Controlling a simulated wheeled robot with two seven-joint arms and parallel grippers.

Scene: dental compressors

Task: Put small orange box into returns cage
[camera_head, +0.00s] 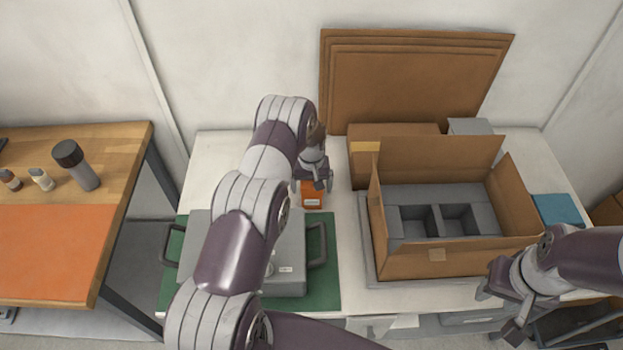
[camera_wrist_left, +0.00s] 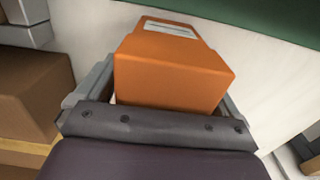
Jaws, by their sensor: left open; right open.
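The small orange box (camera_head: 312,196) with a white label stands on the white table, at the back edge of the green mat. It also shows large in the left wrist view (camera_wrist_left: 172,68). My left gripper (camera_head: 313,184) is open, with its fingers on either side of the box. I cannot tell whether they touch it. My right gripper (camera_head: 499,312) is open and empty at the lower right, in front of the open carton. No returns cage can be made out for certain; a dark frame at the lower right corner is only partly in view.
A grey case (camera_head: 290,272) lies on the green mat (camera_head: 325,280), partly behind my left arm. An open carton (camera_head: 450,258) with grey inserts stands on the right. A closed brown box (camera_head: 365,178) stands behind it. A wooden bench (camera_head: 118,150) holds bottles at left.

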